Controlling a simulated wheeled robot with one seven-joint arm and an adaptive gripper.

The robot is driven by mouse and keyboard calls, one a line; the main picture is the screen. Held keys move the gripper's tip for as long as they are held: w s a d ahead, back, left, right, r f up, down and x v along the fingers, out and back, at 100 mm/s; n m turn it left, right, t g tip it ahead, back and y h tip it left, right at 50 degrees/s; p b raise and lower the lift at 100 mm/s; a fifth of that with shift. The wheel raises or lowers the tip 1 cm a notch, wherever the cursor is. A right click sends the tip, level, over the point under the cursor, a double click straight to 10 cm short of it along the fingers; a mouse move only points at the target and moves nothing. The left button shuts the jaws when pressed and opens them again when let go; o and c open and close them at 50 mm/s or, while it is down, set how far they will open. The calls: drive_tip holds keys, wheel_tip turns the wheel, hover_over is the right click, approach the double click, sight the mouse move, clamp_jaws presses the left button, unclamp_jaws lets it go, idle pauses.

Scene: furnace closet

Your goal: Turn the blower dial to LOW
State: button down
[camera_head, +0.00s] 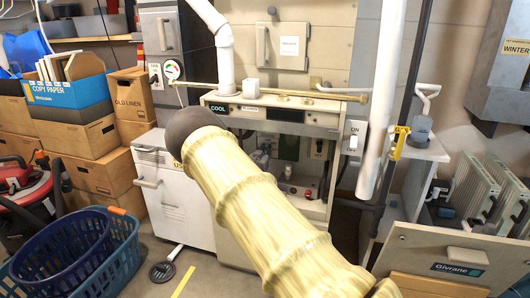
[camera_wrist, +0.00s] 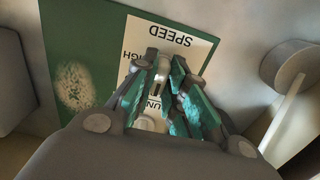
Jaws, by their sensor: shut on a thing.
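In the wrist view, my gripper (camera_wrist: 165,75) is shut on the blower dial (camera_wrist: 162,68). Only a small pale part of the dial shows between the fingers. Behind it is a cream label (camera_wrist: 200,48) on a green panel (camera_wrist: 75,50). The label reads upside down "SPEED", with part of "HIGH" and the letters "UN" showing. The fingers hide the rest, so I cannot tell the dial's setting. In the head view, my arm hides the gripper and the dial in front of the open furnace cabinet (camera_head: 312,210).
A white pipe (camera_head: 385,100) and a dark pipe stand right of the cabinet. Boxes (camera_head: 72,135) and a blue basket (camera_head: 75,255) are at left. A leaning panel (camera_head: 440,258) marked "Givrane" is at lower right. A round grey knob (camera_wrist: 290,65) is beside the gripper.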

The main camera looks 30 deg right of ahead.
drive_tip(key=shift+d, duration=0.1)
idle(0.3)
drive_tip(key=c, duration=1.5)
unclamp_jaws()
drive_tip(key=shift+o, duration=0.2)
drive_tip(key=v, duration=1.2)
drive_tip(key=shift+f, duration=0.1)
